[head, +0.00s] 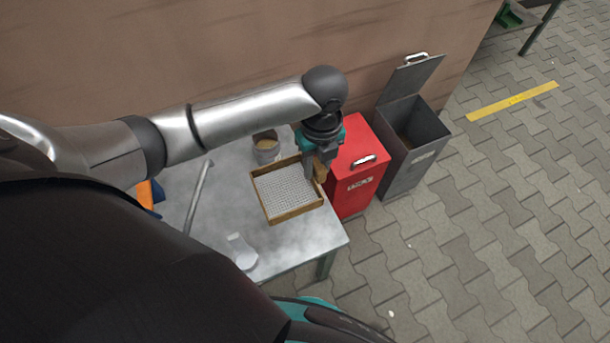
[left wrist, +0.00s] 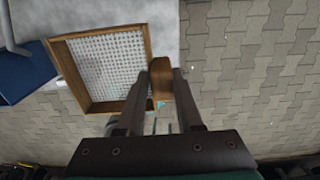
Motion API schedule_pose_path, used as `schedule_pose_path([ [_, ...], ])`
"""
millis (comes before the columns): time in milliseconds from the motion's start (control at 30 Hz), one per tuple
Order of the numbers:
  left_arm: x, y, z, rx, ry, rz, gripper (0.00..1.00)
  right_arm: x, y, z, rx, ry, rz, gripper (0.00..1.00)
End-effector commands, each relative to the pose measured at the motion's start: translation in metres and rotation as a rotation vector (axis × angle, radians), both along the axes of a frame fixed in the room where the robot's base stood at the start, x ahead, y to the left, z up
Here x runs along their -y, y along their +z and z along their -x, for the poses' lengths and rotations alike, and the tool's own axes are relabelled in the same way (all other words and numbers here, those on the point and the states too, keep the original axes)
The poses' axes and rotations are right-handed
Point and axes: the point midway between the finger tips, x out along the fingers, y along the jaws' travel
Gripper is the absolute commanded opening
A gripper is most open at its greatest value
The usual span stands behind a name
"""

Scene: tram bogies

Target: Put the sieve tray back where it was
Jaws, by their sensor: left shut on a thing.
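The sieve tray (head: 297,213) is a shallow wooden frame with a pale mesh, level over the right part of the grey metal table (head: 318,236). I cannot tell if it rests on the tabletop or hangs just above it. My left gripper (head: 316,172) points down at the tray's right side and is shut on its brown wooden handle. In the left wrist view, the fingers (left wrist: 170,75) stand either side of the handle (left wrist: 161,72), and the tray's frame (left wrist: 100,34) lies to their left. My right gripper is not in view.
A round pot (head: 266,147) stands behind the tray. A white object (head: 241,250) is near the front edge. A long grey bar (head: 198,196) lies left. A red box (head: 358,185) and an open grey bin (head: 416,145) stand right of the table.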

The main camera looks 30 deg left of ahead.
Motion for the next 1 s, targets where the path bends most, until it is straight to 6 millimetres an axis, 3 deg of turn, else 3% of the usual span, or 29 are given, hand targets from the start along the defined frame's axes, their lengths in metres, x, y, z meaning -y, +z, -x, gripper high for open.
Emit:
schedule_pose_path([
  [33, 0.001, -0.019, 0.002, -0.006, 0.001, 0.0, 0.0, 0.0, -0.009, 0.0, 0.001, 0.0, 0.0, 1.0],
  [100, 0.0, -0.039, 0.001, -0.004, 0.002, -0.001, 0.0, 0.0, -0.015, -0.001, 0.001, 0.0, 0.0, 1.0],
  [400, 0.0, -0.109, 0.001, -0.003, 0.002, 0.0, 0.0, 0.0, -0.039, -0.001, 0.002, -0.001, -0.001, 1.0],
  [767, 0.0, -0.142, 0.001, -0.001, 0.002, 0.0, 0.0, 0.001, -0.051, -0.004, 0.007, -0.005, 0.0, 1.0],
  [900, 0.0, -0.163, 0.001, -0.002, 0.002, -0.001, 0.0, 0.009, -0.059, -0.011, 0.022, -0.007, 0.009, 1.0],
  [1000, 0.0, -0.166, 0.0, 0.0, 0.001, 0.0, 0.0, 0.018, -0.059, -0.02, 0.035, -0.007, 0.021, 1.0],
])
